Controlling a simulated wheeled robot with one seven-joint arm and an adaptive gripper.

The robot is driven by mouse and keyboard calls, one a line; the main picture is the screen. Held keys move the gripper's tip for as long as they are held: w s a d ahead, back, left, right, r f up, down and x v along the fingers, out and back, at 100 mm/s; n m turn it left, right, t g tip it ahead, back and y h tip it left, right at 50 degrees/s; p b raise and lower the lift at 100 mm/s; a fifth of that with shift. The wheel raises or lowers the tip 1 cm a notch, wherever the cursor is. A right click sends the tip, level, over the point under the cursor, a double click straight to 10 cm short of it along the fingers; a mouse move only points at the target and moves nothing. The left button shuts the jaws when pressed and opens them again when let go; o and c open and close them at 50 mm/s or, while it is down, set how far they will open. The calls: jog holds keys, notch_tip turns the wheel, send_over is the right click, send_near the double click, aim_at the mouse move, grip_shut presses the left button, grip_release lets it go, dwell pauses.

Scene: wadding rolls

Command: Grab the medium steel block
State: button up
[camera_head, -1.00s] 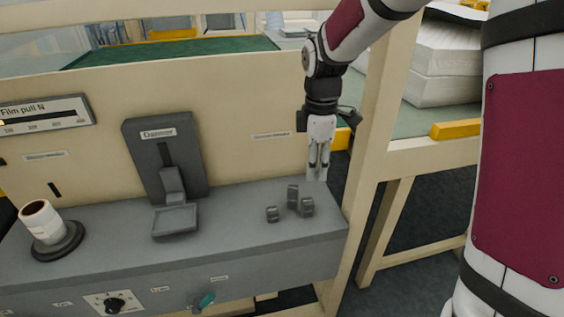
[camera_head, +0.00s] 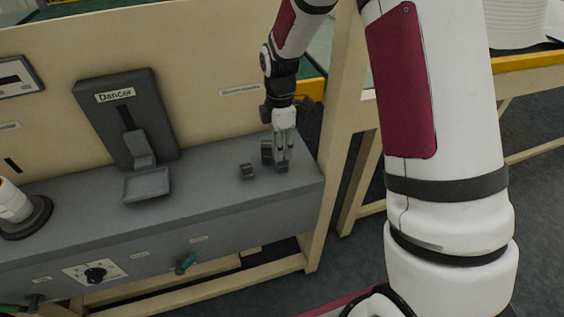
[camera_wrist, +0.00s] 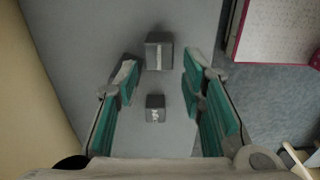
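The medium steel block (camera_head: 282,167) stands near the right end of the grey bench top, at the lower ends of my gripper's fingers (camera_head: 284,154). In the wrist view the medium block (camera_wrist: 159,50) lies ahead, between the lines of the fingertips. My gripper (camera_wrist: 160,70) is open, with teal pads and clear space between them. I cannot tell whether the fingertips reach below the block's top. The tall steel block (camera_head: 266,152) stands just behind and to the left, partly hidden by the left finger in the wrist view. The small steel block (camera_head: 246,171) stands apart farther left.
The grey bench top (camera_head: 212,172) is clear left of the blocks up to the dancer unit (camera_head: 133,130) with its tray. A beige panel (camera_head: 200,90) rises behind, and a beige post (camera_head: 335,130) stands at the bench's right end. A white spool (camera_head: 14,203) is far left.

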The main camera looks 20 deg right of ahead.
aim_at(282, 167)
notch_tip(282, 167, down, 5)
jog(key=shift+r, duration=0.1)
grip_shut()
jog(key=shift+w, duration=0.1)
dwell(0.3)
